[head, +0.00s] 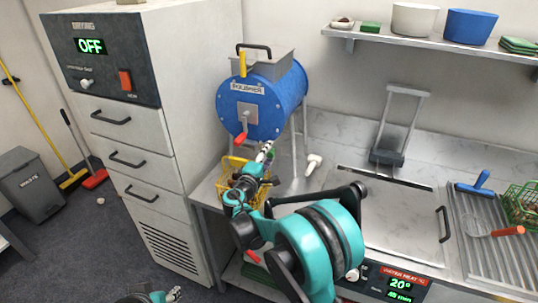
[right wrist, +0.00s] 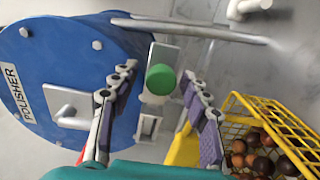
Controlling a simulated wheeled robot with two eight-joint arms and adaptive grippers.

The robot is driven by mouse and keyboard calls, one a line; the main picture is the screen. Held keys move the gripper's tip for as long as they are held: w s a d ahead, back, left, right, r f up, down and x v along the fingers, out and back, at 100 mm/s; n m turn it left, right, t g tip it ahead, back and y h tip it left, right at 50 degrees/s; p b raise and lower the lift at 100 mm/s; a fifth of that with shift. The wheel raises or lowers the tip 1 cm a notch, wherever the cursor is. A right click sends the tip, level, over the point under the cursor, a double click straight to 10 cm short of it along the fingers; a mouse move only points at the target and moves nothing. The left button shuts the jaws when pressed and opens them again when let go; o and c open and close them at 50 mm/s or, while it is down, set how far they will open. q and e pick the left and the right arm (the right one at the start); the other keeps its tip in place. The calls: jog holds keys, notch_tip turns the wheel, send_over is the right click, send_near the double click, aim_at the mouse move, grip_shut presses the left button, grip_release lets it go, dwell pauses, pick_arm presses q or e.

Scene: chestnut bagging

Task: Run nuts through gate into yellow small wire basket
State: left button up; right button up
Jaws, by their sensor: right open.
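The blue polisher (head: 268,100) stands on the counter, with a yellow-handled lever on top and a red-handled crank on its front. In the right wrist view, a green knob (right wrist: 161,80) sits on a pale metal gate piece (right wrist: 163,55) at the polisher (right wrist: 60,75). My right gripper (right wrist: 158,76) is open, its fingers on either side of the knob and apart from it. The yellow wire basket (head: 234,165) is below the drum, partly hidden by my right arm. Brown nuts (right wrist: 262,142) lie in the basket (right wrist: 284,117). My left gripper (head: 172,295) is barely in view at the bottom edge.
A white drawer cabinet (head: 140,150) with an OFF display stands left of the counter. To the right are a flat lidded heater (head: 400,220), a slotted tray (head: 490,245) and a green wire basket (head: 522,203). A shelf (head: 420,42) hangs above. A small white object (head: 313,163) lies near the polisher.

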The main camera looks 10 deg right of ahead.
jog(key=v, duration=1.2)
jog(key=s+d+f+m+g+y, duration=0.25)
jog(key=s+d+m+g, duration=0.3)
jog(key=s+d, duration=0.55)
jog(key=s+a+f+m+g+y, duration=0.1)
jog(key=s+f+m+y, duration=0.1)
jog(key=s, duration=0.7)
jog(key=s+a+f+m+g+y, duration=0.1)
jog(key=s+f+m+y, duration=0.1)
jog(key=s+y, duration=0.3)
jog(key=s+m, duration=0.1)
jog(key=s, duration=0.3)
jog(key=shift+s+a+f+m, duration=0.15)
jog(key=shift+f+m, duration=0.1)
jog(key=shift+m, duration=0.1)
jog(key=shift+y, duration=0.25)
